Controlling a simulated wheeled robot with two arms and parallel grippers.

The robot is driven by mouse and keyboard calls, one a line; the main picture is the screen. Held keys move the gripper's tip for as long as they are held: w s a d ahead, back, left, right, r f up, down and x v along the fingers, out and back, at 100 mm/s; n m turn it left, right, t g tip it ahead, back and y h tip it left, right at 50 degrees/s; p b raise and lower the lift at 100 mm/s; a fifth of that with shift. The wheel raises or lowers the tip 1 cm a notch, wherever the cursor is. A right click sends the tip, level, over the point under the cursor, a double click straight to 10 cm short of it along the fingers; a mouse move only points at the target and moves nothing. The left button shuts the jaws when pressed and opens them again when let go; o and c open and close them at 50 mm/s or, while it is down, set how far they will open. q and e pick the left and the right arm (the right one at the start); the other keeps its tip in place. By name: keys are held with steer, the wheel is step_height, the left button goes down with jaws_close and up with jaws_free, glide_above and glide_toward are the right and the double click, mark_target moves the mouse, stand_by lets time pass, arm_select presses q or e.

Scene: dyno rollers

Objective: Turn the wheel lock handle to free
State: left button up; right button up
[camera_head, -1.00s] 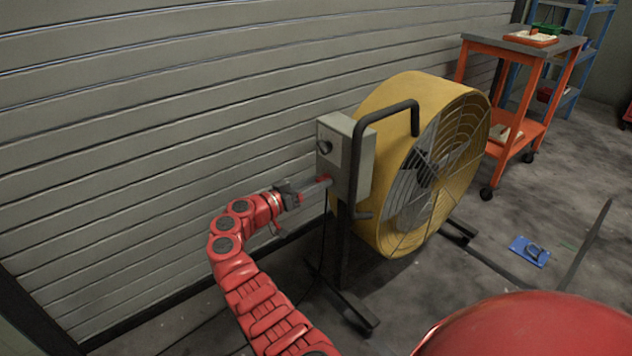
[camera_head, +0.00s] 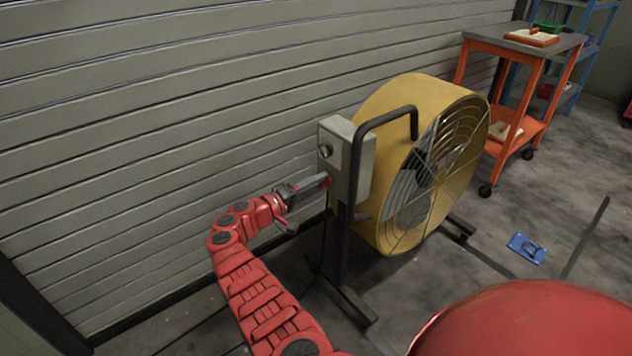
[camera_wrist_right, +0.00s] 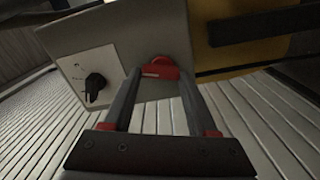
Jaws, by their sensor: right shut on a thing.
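A yellow drum fan (camera_head: 395,110) on a black frame has a grey control box (camera_head: 358,165) on its left side. A red handle (camera_wrist_right: 160,66) with a pale mark sits low on the box face and lies roughly level in the right wrist view. My right gripper (camera_head: 326,181) reaches it from the left. In the right wrist view its two fingers (camera_wrist_right: 160,76) stand on either side of the red handle and are shut on it. In the head view the fingers mostly hide the handle. My left gripper is not in view.
A black knob (camera_wrist_right: 95,87) sits on a pale plate beside the red handle. A black tube handle (camera_head: 385,117) rises in front of the box. A ribbed wall (camera_head: 150,130) stands close behind. An orange cart (camera_head: 538,85) and a blue object (camera_head: 527,248) are at the right.

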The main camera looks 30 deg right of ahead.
steer(key=shift+n+p, duration=0.4)
steer(key=shift+n, duration=1.3)
steer(key=shift+f+n, duration=0.15)
steer(key=shift+n, duration=0.15)
steer(key=o, duration=1.4)
steer(key=a, duration=0.5)
steer(key=s+a+b, duration=0.1)
steer(key=a, duration=1.1)
steer(key=shift+s+a+b, duration=0.15)
steer(key=shift+a+b, duration=0.05)
steer(key=shift+b, duration=0.2)
steer(key=shift+a, duration=0.15)
